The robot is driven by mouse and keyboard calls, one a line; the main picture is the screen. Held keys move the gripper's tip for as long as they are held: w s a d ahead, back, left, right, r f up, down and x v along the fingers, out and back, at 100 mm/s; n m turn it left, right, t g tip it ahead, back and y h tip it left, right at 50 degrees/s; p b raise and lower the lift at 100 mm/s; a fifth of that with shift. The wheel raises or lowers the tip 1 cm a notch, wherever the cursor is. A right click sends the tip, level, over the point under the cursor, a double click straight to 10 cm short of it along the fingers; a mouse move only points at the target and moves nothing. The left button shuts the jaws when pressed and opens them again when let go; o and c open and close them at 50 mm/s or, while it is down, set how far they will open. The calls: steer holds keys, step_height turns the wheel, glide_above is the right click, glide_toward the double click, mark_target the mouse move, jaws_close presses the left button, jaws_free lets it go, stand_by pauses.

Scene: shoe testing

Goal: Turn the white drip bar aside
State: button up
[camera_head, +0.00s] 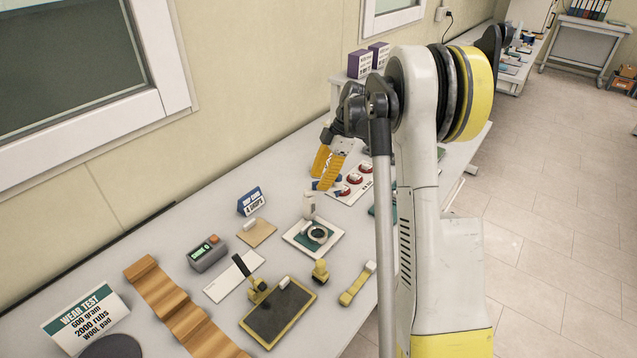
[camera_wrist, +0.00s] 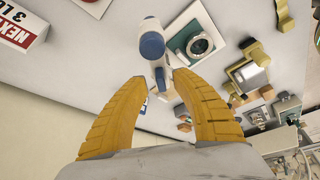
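A white upright part (camera_head: 309,206), which I take to be the drip bar or its post, stands at the edge of a white plate (camera_head: 297,243) with a green pad and a ring. In the wrist view a white bar with blue round parts (camera_wrist: 152,45) shows just ahead of my fingertips, beside that plate (camera_wrist: 182,35). My gripper (camera_head: 322,182) has orange ribbed fingers. In the wrist view my gripper (camera_wrist: 160,84) is open, with its tips apart on either side of the bar's near end. I cannot tell whether they touch it.
A card with red discs (camera_head: 355,186) lies to the right of my gripper. A blue-and-white sign (camera_head: 251,201), a grey device (camera_head: 207,253) and a black framed pad (camera_head: 278,312) stand on the table. A red sign (camera_wrist: 20,28) shows in the wrist view.

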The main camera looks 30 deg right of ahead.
steer(key=v, duration=1)
steer(key=shift+d+r, duration=0.2)
steer(key=shift+r, duration=0.15)
steer(key=shift+s, duration=0.1)
steer(key=s+a+r+m+t+h+b, duration=0.25)
steer(key=s+a+m, duration=0.5)
steer(key=a, duration=0.75)
steer(key=s+a+f+m+t+b, duration=0.1)
steer(key=s+a+f+m, duration=0.1)
steer(key=s, duration=0.3)
steer(key=s+a+f+m+t+h+b, duration=0.1)
steer(key=s+a+f+m, duration=0.2)
steer(key=s, duration=0.3)
steer(key=s+a+f+m+t+b, duration=0.1)
steer(key=s+a+f+m+b, duration=0.1)
steer(key=s+a, duration=0.3)
steer(key=shift+s+f+m+h, duration=0.35)
steer(key=shift+s+f, duration=0.1)
steer(key=shift+s, duration=0.05)
steer(key=shift+t, duration=0.25)
